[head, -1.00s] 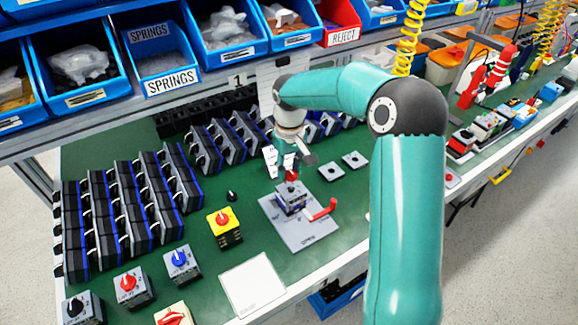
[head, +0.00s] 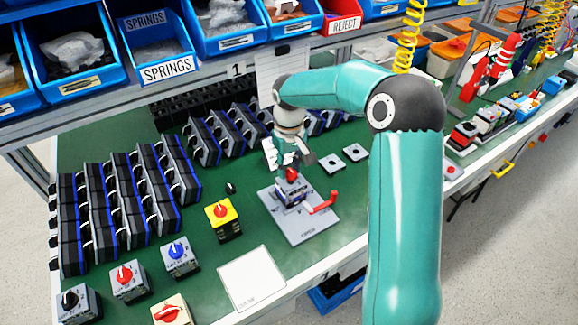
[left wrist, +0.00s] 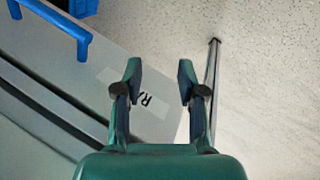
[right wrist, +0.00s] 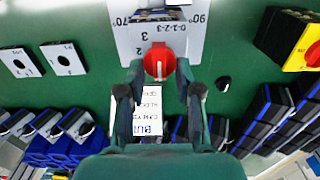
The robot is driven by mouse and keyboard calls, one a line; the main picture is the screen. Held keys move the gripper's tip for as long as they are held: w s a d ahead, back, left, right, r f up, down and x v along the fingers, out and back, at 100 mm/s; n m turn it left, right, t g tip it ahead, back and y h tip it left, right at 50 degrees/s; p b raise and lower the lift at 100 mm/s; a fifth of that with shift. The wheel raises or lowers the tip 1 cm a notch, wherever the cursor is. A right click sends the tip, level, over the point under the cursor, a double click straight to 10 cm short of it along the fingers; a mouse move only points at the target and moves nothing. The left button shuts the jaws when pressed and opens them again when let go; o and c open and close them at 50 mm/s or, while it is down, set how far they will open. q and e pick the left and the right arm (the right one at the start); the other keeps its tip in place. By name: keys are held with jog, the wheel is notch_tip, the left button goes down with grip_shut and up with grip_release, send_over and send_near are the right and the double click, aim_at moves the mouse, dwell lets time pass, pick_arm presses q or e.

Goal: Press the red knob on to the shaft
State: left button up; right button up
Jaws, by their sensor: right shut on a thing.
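The red knob (head: 292,174) is at the top of the small grey switch body (head: 292,192), which stands on a grey marked plate (head: 310,230) on the green bench. In the right wrist view the knob (right wrist: 159,62) shows a white pointer line and sits between the fingertips of my right gripper (right wrist: 159,75), which is shut on it. In the head view my right gripper (head: 283,160) is directly above the switch. The shaft is hidden under the knob; I cannot tell how far down it sits. My left gripper (left wrist: 160,75) is open and empty, seen only in its wrist view.
A red lever (head: 322,204) sticks out at the plate's right. A yellow switch (head: 222,220) and a small black knob (head: 230,188) stand to its left. Dark switch blocks (head: 125,205) fill the bench's left. A white card (head: 252,280) lies in front.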

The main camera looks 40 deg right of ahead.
jog(key=shift+f, duration=0.2)
jog(key=shift+f+b, duration=0.7)
jog(key=shift+f, duration=0.05)
jog(key=shift+f, duration=0.1)
jog(key=o, duration=0.9)
notch_tip(320, 180, up, 12)
